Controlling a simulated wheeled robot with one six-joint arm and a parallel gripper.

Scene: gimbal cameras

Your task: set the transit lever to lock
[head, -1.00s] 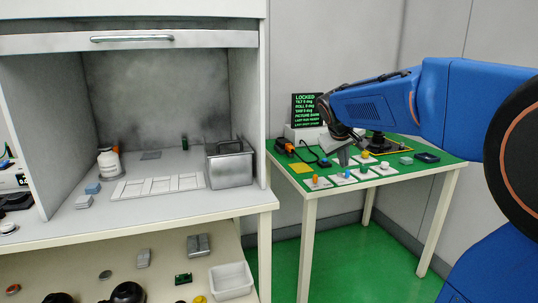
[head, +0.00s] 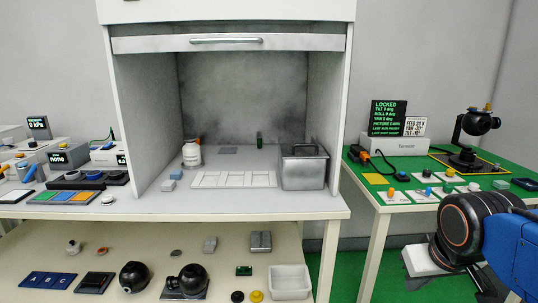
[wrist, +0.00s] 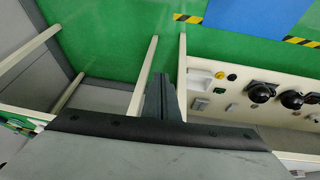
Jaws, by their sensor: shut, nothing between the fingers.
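A dark gimbal camera (head: 478,124) with a small orange knob on top stands at the back of the green table (head: 446,208) in the head view. A black screen (head: 388,118) beside it shows LOCKED at the top, with tilt, roll and yaw lines below. I cannot make out which small part is the transit lever. My gripper is low in front of the green table, away from the gimbal. In the wrist view its fingers (wrist: 187,102) are shut and empty, above the green floor.
White cards with coloured knobs (head: 428,191) and an orange-black tool (head: 360,154) lie on the green table. Left of it, a hooded white bench holds a metal box (head: 303,167) and a white bottle (head: 191,153). A lower shelf carries black domes and a white bin (head: 290,281).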

